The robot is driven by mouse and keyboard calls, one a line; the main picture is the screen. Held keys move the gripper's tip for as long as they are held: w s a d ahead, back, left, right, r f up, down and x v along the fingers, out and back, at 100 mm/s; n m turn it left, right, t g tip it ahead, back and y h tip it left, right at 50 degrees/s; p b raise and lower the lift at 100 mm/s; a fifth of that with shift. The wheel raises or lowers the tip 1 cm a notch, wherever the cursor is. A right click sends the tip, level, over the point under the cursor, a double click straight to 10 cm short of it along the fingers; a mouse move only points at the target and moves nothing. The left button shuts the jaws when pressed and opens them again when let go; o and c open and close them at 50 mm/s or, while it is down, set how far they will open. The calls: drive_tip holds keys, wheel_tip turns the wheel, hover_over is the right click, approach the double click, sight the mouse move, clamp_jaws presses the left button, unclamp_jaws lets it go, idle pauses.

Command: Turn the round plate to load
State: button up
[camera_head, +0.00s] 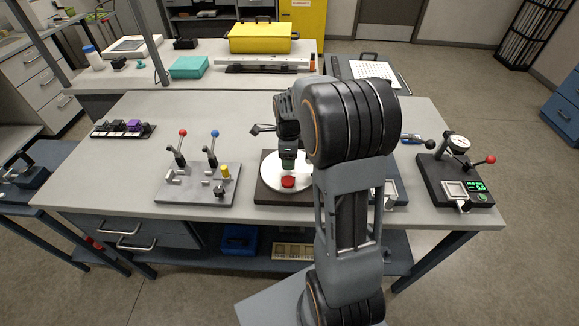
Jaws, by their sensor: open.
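The white round plate (270,175) sits on a dark square base (267,198) near the front middle of the bench. A small red piece (288,182) shows at the plate's front edge. My gripper (288,165) points down over the plate, just behind the red piece in the picture. It is open, with dark greenish fingers close together in this view. I cannot tell whether the fingers touch the plate or anything on it. My arm hides the right side of the plate and base.
A grey fixture (197,186) with red and blue knobbed levers stands left of the plate. A dark gauge stand (449,187) with a green display stands at the right. A blue-handled tool (411,138) lies behind it.

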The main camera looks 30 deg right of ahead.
drive_tip(key=shift+r, duration=0.1)
drive_tip(key=shift+r+p, duration=2.1)
drive_tip(key=shift+r, duration=0.55)
